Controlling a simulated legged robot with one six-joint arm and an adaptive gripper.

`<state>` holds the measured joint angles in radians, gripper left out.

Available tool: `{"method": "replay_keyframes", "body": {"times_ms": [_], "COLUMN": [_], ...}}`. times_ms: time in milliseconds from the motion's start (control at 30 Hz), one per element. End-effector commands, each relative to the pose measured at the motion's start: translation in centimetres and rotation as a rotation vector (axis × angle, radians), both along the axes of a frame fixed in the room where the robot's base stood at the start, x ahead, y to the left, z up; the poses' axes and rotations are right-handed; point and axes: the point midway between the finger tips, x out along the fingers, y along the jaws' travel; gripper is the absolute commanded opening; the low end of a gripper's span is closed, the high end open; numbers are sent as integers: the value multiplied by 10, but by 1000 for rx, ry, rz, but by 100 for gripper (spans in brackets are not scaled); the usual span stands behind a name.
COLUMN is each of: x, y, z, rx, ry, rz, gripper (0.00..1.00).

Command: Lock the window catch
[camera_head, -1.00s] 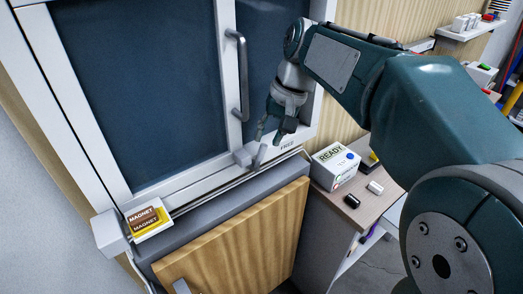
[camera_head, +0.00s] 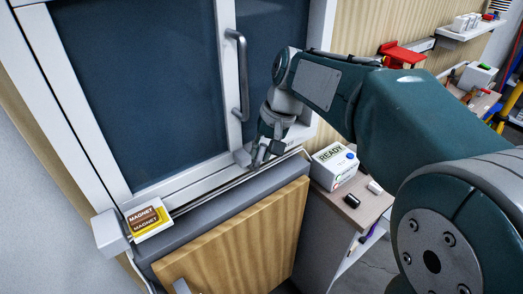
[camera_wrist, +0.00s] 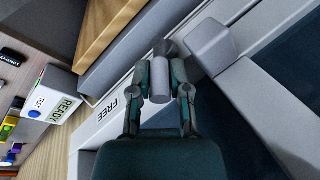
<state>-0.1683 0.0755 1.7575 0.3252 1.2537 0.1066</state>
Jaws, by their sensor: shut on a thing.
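The window (camera_head: 145,75) has dark panes in a white frame, with a tall grey bar handle (camera_head: 238,75) on it. The window catch is a grey piece at the bottom of the frame. Its block (camera_wrist: 211,47) and lever (camera_wrist: 163,72) show in the wrist view. My gripper (camera_head: 261,154) is at the catch, and in the wrist view its two fingers (camera_wrist: 160,78) are shut on the lever, one on each side. The word FREE (camera_wrist: 107,108) is printed on the frame beside the fingers. In the head view my gripper hides most of the lever.
A grey ledge with a thin rail runs under the window. A box marked MAGNET (camera_head: 148,219) sits at its left end. A wooden panel (camera_head: 235,240) stands in front. A white READY box (camera_head: 334,166) and small items lie on the right-hand cabinet.

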Motion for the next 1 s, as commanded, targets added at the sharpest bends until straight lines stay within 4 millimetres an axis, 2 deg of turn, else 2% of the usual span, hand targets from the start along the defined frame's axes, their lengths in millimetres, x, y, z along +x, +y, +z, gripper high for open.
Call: {"method": "replay_keyframes", "body": {"times_ms": [233,567,600,1000], "x": [-3,-3,-3,-3], "y": [5,5,5,4], "z": [2,2,2,5], "rx": [-93,-103,-103,-103], "ry": [-62,-71,-71,-72], "rz": [3,1,1,0], "gripper": [0,0,38,38]}}
